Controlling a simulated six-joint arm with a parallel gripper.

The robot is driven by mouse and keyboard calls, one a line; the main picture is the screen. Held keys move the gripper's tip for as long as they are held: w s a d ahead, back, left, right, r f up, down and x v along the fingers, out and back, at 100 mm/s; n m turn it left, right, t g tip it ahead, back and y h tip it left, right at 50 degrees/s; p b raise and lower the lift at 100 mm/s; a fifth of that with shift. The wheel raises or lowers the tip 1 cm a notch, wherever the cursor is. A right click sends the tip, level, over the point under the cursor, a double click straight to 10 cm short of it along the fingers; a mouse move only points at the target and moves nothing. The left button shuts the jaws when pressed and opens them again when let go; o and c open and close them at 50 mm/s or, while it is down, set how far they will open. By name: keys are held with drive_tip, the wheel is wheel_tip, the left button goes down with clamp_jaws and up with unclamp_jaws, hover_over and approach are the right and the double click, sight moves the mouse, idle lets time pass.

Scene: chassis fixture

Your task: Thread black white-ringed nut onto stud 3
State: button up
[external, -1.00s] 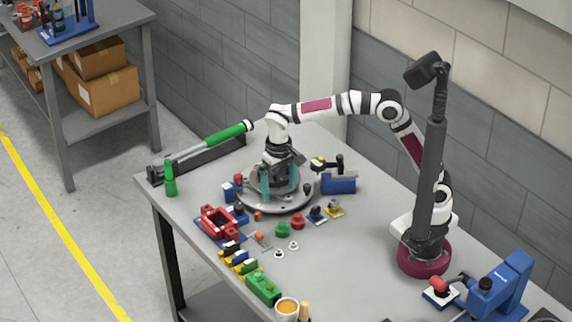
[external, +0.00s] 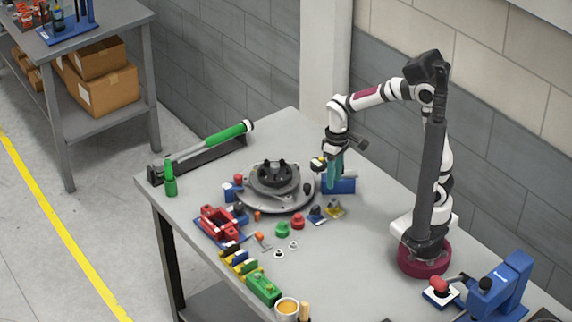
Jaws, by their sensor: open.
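The chassis fixture is a round grey plate (external: 287,207) bearing a dark hub (external: 273,176) with several upright studs. I cannot tell which stud is stud 3. Two small white-ringed pieces with dark centres, one nearer (external: 279,254) and one farther (external: 293,245), lie on the table in front of the plate. They are too small to tell which is the black white-ringed nut. My gripper (external: 333,183) has teal fingers, points down and is open. It is right of the plate, in front of a blue block (external: 347,185), apart from the hub and the small pieces.
A green part (external: 282,230) and a red part (external: 298,221) stand in front of the plate. A red fixture (external: 218,222) and coloured blocks (external: 263,288) line the front left edge. A green-handled tool (external: 229,133) lies at the back left. The middle right of the table is clear.

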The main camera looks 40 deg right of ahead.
drive_tip(key=w+a+f+n, duration=0.3)
drive_tip(key=a+f+n, duration=0.15)
drive_tip(key=a, duration=0.35)
drive_tip(key=n, duration=0.4)
hover_over(279, 251)
drive_tip(key=shift+h, duration=0.3)
wheel_tip(279, 251, down, 7)
drive_tip(key=shift+d+f, duration=0.1)
drive_tip(key=shift+f, duration=0.1)
wheel_tip(279, 251, down, 6)
drive_tip(key=shift+f, duration=0.9)
drive_tip(key=shift+c, duration=0.2)
clamp_jaws()
